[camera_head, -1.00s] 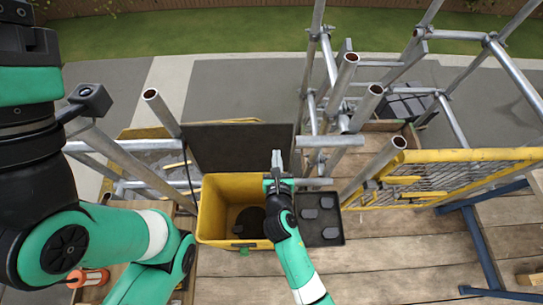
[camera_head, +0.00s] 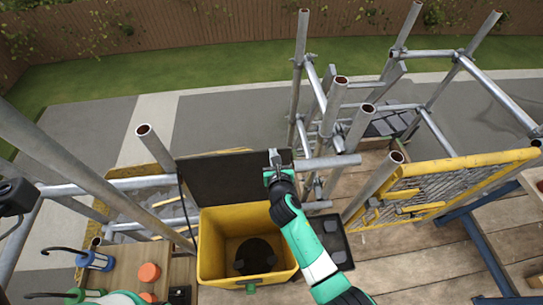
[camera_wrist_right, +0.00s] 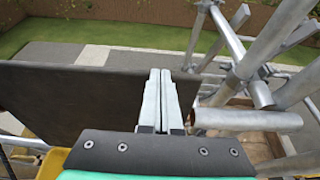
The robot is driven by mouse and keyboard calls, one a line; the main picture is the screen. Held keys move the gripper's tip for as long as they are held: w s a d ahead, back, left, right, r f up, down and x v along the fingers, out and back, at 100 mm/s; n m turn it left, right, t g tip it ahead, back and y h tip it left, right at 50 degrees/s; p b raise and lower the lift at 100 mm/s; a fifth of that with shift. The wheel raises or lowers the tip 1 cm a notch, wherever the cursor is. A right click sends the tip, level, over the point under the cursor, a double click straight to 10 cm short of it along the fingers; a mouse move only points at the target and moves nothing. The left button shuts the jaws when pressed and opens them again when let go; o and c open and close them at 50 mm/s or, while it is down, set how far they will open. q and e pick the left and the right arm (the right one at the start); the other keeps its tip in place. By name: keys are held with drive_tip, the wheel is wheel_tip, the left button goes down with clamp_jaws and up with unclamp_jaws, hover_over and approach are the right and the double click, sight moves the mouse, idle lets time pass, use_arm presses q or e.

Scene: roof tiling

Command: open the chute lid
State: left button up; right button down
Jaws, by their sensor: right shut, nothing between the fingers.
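The chute is an open yellow box (camera_head: 208,246) in the middle of the head view, with a dark round shape on its floor. The chute lid, a dark flat panel (camera_head: 225,180), stands raised along the chute's far rim, leaving the opening uncovered. The lid also fills the left of the right wrist view (camera_wrist_right: 70,100). My right gripper (camera_head: 274,158) is shut and empty at the lid's right edge; its closed fingers (camera_wrist_right: 163,95) show beside the lid. I cannot tell whether they touch it.
Scaffold tubes (camera_head: 340,115) stand close to the right of the lid. A dark tray (camera_head: 334,243) lies right of the chute. A yellow mesh gate (camera_head: 440,180) stands farther right. Orange and blue items (camera_head: 149,272) sit on planks at left. Wooden deck at lower right is mostly clear.

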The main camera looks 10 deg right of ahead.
drive_tip(key=p+v, duration=0.6)
drive_tip(key=v, duration=0.5)
drive_tip(key=shift+s, duration=0.3)
drive_tip(key=shift+r, duration=0.1)
